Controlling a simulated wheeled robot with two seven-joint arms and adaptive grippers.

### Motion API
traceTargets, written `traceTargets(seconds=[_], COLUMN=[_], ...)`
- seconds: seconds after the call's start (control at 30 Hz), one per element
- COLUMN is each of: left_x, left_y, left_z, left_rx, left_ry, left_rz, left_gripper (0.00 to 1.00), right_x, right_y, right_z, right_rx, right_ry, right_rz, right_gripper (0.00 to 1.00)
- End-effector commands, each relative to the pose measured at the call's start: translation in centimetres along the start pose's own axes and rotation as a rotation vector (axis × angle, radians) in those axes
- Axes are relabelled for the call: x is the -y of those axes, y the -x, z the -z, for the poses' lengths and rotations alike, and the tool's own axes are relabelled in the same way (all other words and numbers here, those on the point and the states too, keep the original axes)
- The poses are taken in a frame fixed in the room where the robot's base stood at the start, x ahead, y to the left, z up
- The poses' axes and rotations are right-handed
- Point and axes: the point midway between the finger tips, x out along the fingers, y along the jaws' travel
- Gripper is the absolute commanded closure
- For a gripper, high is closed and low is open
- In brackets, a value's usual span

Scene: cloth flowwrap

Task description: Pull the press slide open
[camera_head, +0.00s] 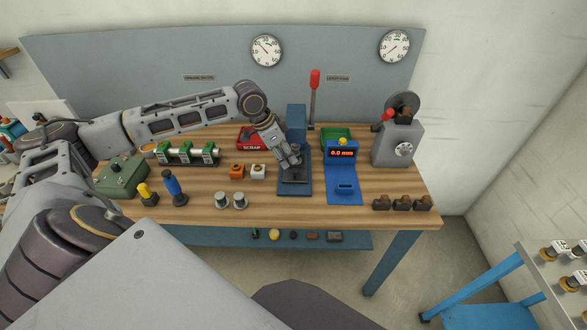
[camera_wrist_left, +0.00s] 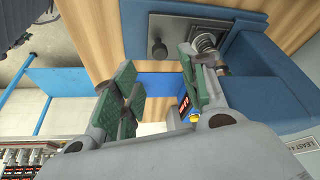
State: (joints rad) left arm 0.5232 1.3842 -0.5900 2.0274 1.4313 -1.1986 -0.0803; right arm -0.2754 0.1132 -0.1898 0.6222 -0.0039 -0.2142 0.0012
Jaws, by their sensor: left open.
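The blue press (camera_head: 296,117) stands at the back middle of the bench, with a red-tipped lever (camera_head: 314,80) upright beside it. Its dark slide (camera_head: 294,181) lies at the front of the press base. In the left wrist view, the slide (camera_wrist_left: 188,27) is a dark plate with a round knob (camera_wrist_left: 157,48) near its end. My left gripper (camera_head: 292,160) is above the slide, pointing down. In the left wrist view, its green-padded fingers (camera_wrist_left: 155,85) are apart with nothing between them, and the knob is beyond their tips. My right gripper is not in view.
A blue gauge with a red display (camera_head: 342,153) stands close right of the press. A red scrap bin (camera_head: 250,139) and a green tray (camera_head: 336,133) are nearby. Orange and white blocks (camera_head: 237,170) lie left. The bench front before the press is clear.

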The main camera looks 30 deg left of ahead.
Motion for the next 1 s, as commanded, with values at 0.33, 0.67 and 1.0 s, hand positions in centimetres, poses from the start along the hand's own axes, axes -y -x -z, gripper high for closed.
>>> traceTargets(seconds=[0.33,0.67,1.0], left_x=[0.0,0.0,0.0], left_y=[-4.1,-7.3,-8.0], left_z=[0.0,0.1,0.0], left_rx=[-0.001,-0.002,-0.001], left_ry=[0.001,0.000,0.000], left_rz=[-0.001,0.001,0.001], left_gripper=[0.57,0.57,0.57], right_x=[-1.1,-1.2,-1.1], right_y=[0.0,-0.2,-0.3], right_z=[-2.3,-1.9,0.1], right_rx=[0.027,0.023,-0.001], right_ry=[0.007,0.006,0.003], right_rz=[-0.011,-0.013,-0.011], right_gripper=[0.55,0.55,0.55])
